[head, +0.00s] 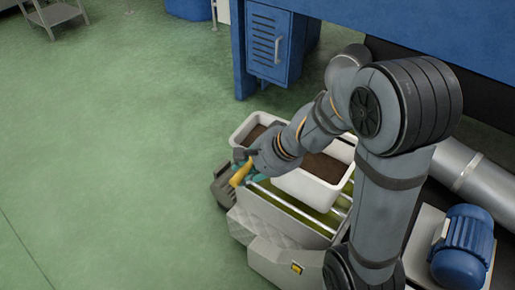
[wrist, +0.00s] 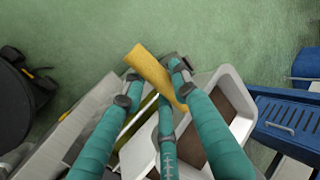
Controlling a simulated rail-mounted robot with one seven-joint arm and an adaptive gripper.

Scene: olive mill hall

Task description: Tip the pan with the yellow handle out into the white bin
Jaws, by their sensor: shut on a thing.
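My gripper (head: 251,168), with teal fingers, is shut on a yellow handle (head: 240,174). The handle also shows between the fingertips (wrist: 156,84) in the wrist view, slanting from upper left to lower right. I cannot make out the pan's body beyond this handle. A white bin (head: 305,187) with dark brown material inside lies beside and behind my gripper in the head view. My forearm crosses it and hides its middle. In the wrist view, the bin's white rim (wrist: 232,84) shows right of the handle, partly behind the fingers.
Grey machinery with pale rails (head: 290,207) lies below the gripper. A blue cabinet (head: 270,45) stands behind the bin. A blue motor (head: 463,245) and a thick grey pipe (head: 470,172) are at the right. The green floor (head: 110,150) at left is open.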

